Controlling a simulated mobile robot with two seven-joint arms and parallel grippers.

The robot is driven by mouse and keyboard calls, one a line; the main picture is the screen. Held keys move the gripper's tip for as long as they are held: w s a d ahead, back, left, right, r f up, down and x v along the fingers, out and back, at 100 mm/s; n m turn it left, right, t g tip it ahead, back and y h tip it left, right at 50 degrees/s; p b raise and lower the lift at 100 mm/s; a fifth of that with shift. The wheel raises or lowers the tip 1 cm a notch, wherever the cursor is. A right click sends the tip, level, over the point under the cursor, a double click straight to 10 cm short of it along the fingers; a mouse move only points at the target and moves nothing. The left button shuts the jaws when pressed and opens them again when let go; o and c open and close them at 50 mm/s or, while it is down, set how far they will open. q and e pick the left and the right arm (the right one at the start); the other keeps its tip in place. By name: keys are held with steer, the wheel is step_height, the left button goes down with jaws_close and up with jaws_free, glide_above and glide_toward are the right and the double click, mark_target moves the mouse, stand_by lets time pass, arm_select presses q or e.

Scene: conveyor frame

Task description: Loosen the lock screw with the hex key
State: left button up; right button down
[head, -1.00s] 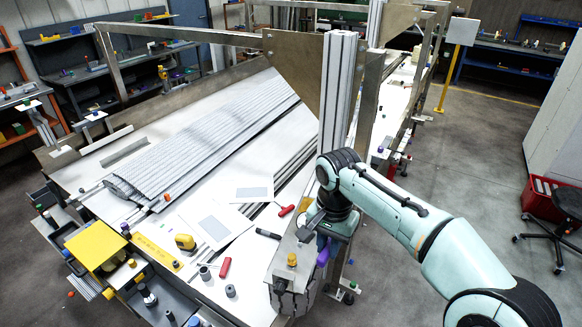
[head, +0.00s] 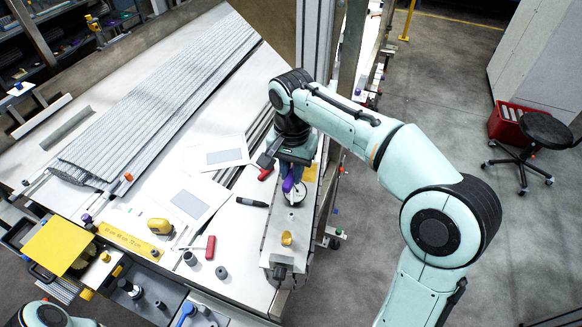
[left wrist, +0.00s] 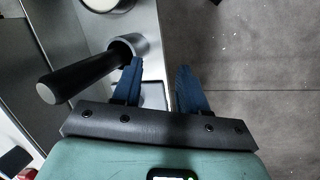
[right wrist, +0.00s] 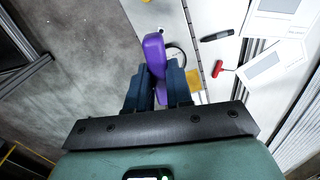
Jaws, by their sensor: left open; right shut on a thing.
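My right gripper (right wrist: 158,88) is shut on a purple thing (right wrist: 154,52), which stands up between its blue fingers. It also shows in the head view (head: 288,185), above a round pale disc (head: 296,199) on the metal plate at the table's right edge. I cannot tell whether this is the hex key; its lower end is hidden. A brass-coloured knob (head: 287,239) stands nearer on the same plate. I cannot pick out the lock screw for certain. My left gripper (left wrist: 160,85) is open and empty, beside a black-handled metal part (left wrist: 75,78).
Red-handled tools (head: 210,247) and (right wrist: 217,68), a black marker (head: 252,202) and a yellow tape measure (head: 160,226) lie on the white table. Stacked grey slats (head: 165,100) fill the far left. An upright metal post (head: 315,40) stands behind my right gripper.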

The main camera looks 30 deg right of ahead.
steer(key=shift+w+f, duration=0.2)
steer(key=shift+f, duration=0.35)
steer(key=f+b, duration=0.2)
steer(key=f, duration=0.2)
steer(key=shift+s, duration=0.2)
steer(key=shift+r, duration=0.25)
arm_select(q)
steer(key=shift+s+f, duration=1.05)
steer(key=shift+s, duration=0.05)
arm_select(e)
steer(key=shift+w, duration=0.4)
